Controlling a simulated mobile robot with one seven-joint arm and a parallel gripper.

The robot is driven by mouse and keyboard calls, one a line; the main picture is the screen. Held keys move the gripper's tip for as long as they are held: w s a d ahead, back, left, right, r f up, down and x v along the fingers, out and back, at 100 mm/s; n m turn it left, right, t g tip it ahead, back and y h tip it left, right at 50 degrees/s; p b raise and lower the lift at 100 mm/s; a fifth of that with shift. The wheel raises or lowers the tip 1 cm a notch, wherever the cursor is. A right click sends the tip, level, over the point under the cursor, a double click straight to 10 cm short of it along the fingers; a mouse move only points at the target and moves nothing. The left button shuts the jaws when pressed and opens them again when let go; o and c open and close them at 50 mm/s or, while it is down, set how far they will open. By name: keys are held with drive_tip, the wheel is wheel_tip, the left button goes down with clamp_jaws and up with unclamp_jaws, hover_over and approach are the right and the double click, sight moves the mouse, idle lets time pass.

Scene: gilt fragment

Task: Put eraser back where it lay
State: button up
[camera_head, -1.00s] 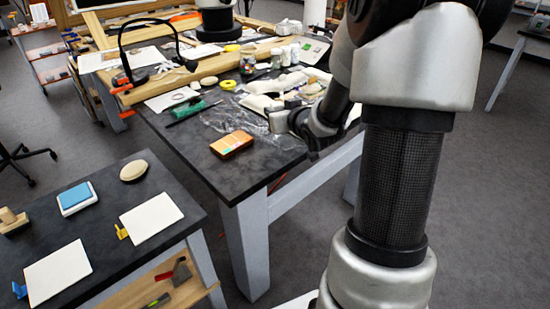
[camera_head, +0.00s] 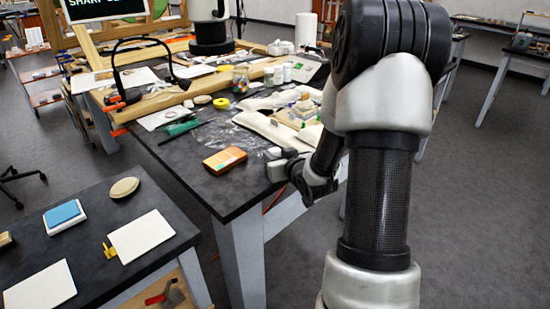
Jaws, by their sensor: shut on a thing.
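My gripper (camera_head: 279,166) is at the right edge of the dark worktable (camera_head: 185,168), just right of an orange box (camera_head: 225,160). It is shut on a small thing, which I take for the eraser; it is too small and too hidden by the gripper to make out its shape. I cannot tell whether the held thing touches the tabletop. No other eraser can be picked out with certainty.
Clear plastic film (camera_head: 236,138) lies behind the orange box. Left of it are a green tool (camera_head: 180,127) and a black desk lamp (camera_head: 117,75). A lower side table (camera_head: 85,235) holds a blue block (camera_head: 62,214) and white sheets. The worktable's near corner is bare.

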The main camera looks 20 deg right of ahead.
drive_tip(key=shift+f, duration=0.15)
drive_tip(key=o, duration=1)
drive_tip(key=shift+o, duration=0.2)
drive_tip(key=shift+r, duration=0.3)
drive_tip(key=b+v, duration=0.6)
drive_tip(key=v, duration=0.6)
